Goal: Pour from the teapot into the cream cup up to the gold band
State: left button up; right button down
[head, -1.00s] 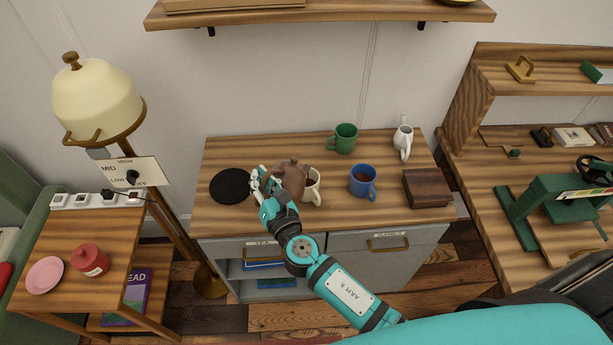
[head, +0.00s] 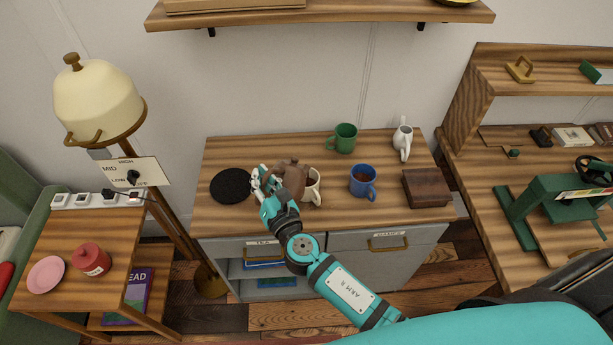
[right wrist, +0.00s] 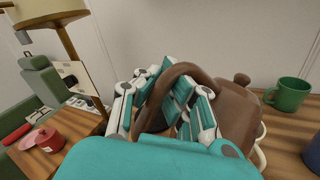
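The brown teapot (head: 293,177) is held by its handle in my right gripper (head: 263,183), over the counter. In the right wrist view the fingers (right wrist: 172,105) close around the handle, and the teapot body (right wrist: 232,112) leans to the right. The cream cup (head: 314,186) stands just right of the teapot, partly hidden by it. A sliver of the cup (right wrist: 261,156) shows in the right wrist view. Its gold band, its contents and any stream from the spout cannot be made out. My left gripper is not in view.
A blue mug (head: 362,181) with brown contents, a green mug (head: 345,139), a white jug (head: 403,140) and a wooden box (head: 427,187) share the counter (head: 270,150). A black round mat (head: 230,186) lies bare at left. A lamp (head: 97,98) stands further left.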

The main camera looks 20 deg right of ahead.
jog(key=shift+w+r, duration=0.1)
jog(key=shift+r, duration=0.15)
dwell(0.3)
jog(key=shift+f, duration=0.15)
jog(key=s+a+f+n+t+y+b, duration=0.1)
jog(key=s+a+f+n+b, duration=0.2)
jog(key=f+b, duration=0.4)
jog(key=s+a+f+n+t+y+b, duration=0.1)
jog(key=a+f+n+b, duration=0.4)
jog(key=b, duration=1.3)
jog(key=shift+s+f+n+t+y, duration=0.3)
jog(key=shift+s+f+t, duration=0.3)
jog(key=shift+s+f, duration=0.7)
jog(key=shift+w+f, duration=0.3)
